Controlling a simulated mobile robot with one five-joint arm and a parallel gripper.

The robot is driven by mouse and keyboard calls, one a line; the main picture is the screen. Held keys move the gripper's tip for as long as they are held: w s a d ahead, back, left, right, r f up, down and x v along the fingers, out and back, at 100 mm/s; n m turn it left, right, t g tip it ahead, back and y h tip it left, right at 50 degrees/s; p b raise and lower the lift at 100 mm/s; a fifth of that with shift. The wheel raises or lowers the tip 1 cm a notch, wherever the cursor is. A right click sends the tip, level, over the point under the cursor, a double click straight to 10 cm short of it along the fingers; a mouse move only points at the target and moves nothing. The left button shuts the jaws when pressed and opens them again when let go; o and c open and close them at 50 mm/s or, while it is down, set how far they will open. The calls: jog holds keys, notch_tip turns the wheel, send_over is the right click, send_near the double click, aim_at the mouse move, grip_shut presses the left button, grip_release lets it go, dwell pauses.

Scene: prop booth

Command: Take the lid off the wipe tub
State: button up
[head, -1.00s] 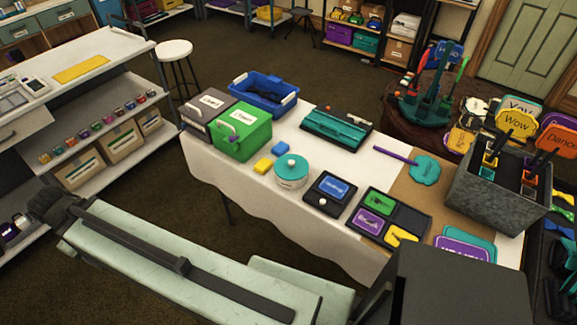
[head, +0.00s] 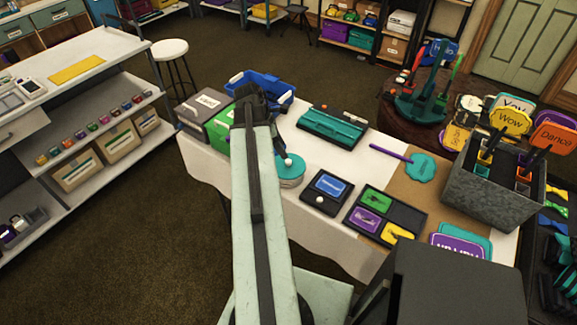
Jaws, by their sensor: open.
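The wipe tub (head: 292,184) is a low round white tub on the white-covered table, partly hidden behind my arm. Its teal lid (head: 296,171) is on, with a small pale knob on top. My arm reaches up the middle of the head view. My gripper (head: 280,146) is only partly seen, as a dark shape just right of the arm and close to the knob. It is open. I cannot tell whether it touches the knob.
A green box (head: 218,136), a grey box (head: 206,108) and a blue bin (head: 268,84) stand at the table's left end. A teal case (head: 332,126), a black device (head: 326,190) and a sorting tray (head: 385,214) lie right of the tub. A metal sign bin (head: 490,190) is further right.

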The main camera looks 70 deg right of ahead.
aim_at(288, 161)
jog(key=b+x, duration=0.4)
jog(key=x, duration=0.1)
jog(key=w+b+x, duration=0.1)
jog(key=b+x, duration=0.1)
jog(key=shift+s+f+b, duration=0.15)
jog(key=shift+f+b, duration=0.2)
jog(key=shift+f, duration=0.1)
jog(key=shift+r, duration=0.15)
grip_shut()
